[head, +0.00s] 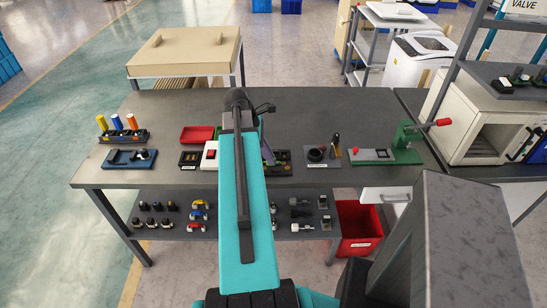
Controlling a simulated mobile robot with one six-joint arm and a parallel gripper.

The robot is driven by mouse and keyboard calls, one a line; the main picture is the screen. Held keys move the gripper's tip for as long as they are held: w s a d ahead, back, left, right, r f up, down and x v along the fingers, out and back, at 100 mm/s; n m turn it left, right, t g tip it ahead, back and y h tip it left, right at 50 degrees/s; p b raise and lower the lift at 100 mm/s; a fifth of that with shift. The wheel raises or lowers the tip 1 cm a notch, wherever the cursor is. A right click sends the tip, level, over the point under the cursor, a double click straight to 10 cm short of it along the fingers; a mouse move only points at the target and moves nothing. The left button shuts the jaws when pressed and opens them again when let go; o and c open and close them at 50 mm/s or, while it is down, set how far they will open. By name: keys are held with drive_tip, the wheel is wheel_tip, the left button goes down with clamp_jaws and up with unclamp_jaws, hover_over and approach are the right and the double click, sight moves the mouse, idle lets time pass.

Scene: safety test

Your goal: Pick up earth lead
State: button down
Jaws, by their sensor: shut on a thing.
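My own teal arm reaches up the middle of the picture and covers the centre of the workbench (330,105). My gripper's jaws are hidden behind this arm, so I cannot see what is between them. A slanted grey-purple piece (268,152) shows just right of the arm, above a dark tray (284,161). I cannot tell what it is. No earth lead can be made out for certain; it may be hidden behind the arm.
On the bench are a red tray (196,134), a blue fixture (129,158), a rack with coloured handles (122,130), a round black part on a plate (317,155) and a green fixture with a red-handled lever (404,140). A red bin (360,222) stands below. The bench's back right is clear.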

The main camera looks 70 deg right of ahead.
drive_tip(key=w+a+r+b, duration=0.1)
drive_tip(key=w+a, duration=0.5)
drive_tip(key=a, duration=0.6)
drive_tip(key=shift+w+r+b, duration=0.15)
drive_tip(key=shift+w+b, duration=0.05)
drive_tip(key=shift+b, duration=0.7)
